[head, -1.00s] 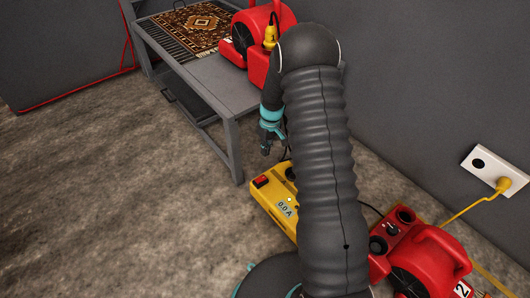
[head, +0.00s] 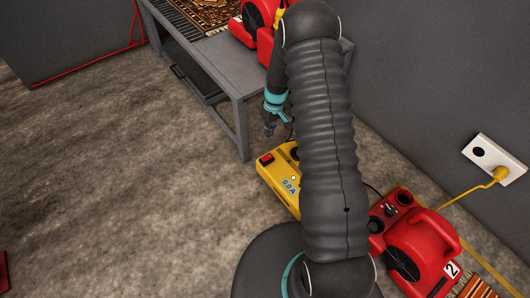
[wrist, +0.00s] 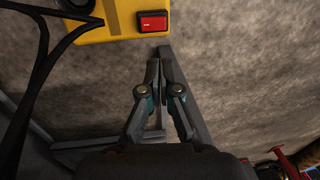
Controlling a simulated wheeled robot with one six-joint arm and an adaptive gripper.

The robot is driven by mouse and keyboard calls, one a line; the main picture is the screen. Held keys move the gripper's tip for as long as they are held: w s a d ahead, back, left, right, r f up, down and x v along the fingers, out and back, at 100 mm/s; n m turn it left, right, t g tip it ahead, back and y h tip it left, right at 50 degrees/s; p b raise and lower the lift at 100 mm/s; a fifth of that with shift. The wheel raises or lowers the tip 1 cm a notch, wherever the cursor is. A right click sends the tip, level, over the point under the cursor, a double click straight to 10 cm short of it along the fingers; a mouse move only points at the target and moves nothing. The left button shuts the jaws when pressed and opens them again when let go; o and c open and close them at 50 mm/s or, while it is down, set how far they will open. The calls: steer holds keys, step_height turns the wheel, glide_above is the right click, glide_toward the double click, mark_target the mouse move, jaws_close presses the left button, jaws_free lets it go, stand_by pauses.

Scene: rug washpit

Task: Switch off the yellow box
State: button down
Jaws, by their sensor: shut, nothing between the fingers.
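The yellow box (head: 279,181) lies on the floor, partly hidden behind my arm in the head view. It has a red rocker switch (head: 266,159) near its far left corner, a display reading 0.0 A (head: 290,186) and a small light. In the wrist view the box (wrist: 97,20) is at the top edge, with the red switch (wrist: 153,22) just ahead of my fingertips. My gripper (wrist: 158,62) is shut and empty, pointing at the switch side. In the head view my gripper (head: 269,130) hangs just beyond the switch, apart from it.
A grey table (head: 238,98) with a patterned rug (head: 205,14) and a red blower (head: 252,28) stands behind. Another red blower (head: 425,250), marked 2, is at the right. A wall socket (head: 494,160) holds a yellow plug. Black cables cross the wrist view's left.

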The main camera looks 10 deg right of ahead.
mark_target(267, 157)
steer(key=f, duration=0.4)
steer(key=a+f, duration=0.1)
steer(key=f, duration=0.9)
steer(key=shift+s+a, duration=0.35)
steer(key=shift+a, duration=0.05)
steer(key=shift+s+a+f+b, duration=0.1)
steer(key=shift+f+b, duration=0.15)
steer(key=shift+b, duration=0.35)
steer(key=shift+w+d+r, duration=0.2)
steer(key=shift+w+d, duration=0.15)
steer(key=shift+d, duration=0.4)
